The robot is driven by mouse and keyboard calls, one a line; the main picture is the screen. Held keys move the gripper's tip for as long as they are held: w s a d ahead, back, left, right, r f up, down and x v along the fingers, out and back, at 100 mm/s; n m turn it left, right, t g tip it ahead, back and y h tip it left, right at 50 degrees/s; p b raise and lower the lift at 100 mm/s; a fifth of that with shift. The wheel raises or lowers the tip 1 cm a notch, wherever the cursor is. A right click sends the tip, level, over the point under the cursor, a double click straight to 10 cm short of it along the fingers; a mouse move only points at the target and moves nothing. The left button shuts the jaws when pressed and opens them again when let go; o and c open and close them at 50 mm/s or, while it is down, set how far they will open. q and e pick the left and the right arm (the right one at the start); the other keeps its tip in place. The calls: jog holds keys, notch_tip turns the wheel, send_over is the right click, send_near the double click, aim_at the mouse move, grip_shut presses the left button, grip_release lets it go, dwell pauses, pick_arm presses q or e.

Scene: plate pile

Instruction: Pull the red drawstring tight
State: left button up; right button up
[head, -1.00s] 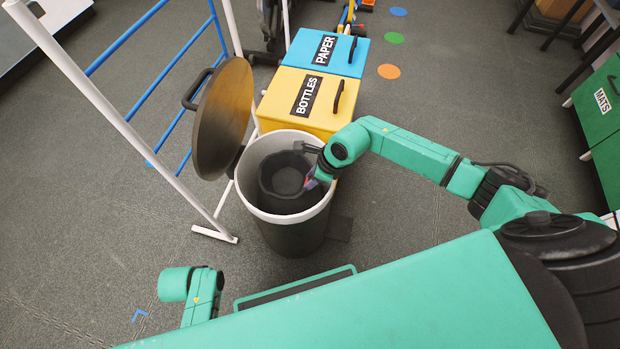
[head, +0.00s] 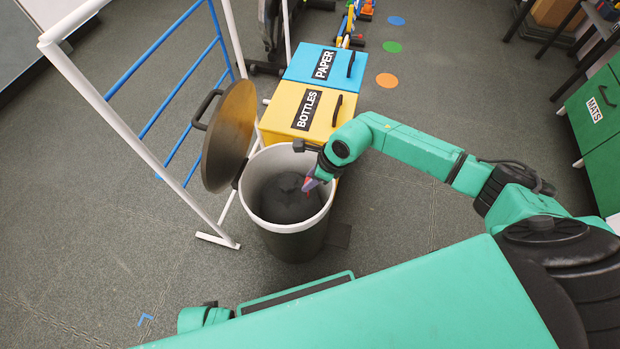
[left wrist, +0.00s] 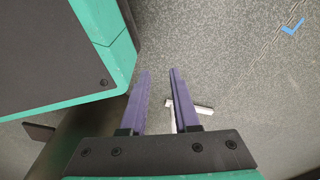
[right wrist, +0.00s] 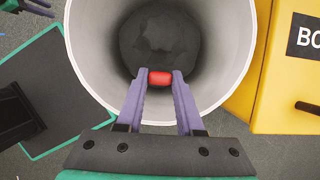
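The red drawstring (right wrist: 160,78) shows as a short red piece in the right wrist view. My right gripper (head: 310,184) is inside the bin's rim at its right side, and its fingertips are shut on the red piece. The dark bag (right wrist: 160,38) lies low in the grey bin (head: 268,212), with its top drawn together and creased; no wide opening shows. My left gripper (left wrist: 159,72) is open and empty over the floor, away from the bin. Its fingers are hidden in the head view.
The bin's round lid (head: 229,136) stands open at the left, by a white and blue rack (head: 150,125). A yellow BOTTLES box (head: 300,109) and a blue PAPER box (head: 325,64) stand behind the bin.

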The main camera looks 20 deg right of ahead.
jog(key=o, duration=0.4)
jog(key=shift+o, duration=0.2)
jog(key=shift+r, duration=0.1)
pick_arm(q)
jog(key=s, duration=0.1)
jog(key=s+p, duration=0.1)
jog(key=s+f, duration=0.1)
jog(key=shift+s+a+p, duration=0.2)
jog(key=shift+a+p, duration=0.15)
pick_arm(e)
jog(key=v, duration=1.4)
jog(key=shift+r, duration=0.2)
jog(key=shift+d, duration=0.1)
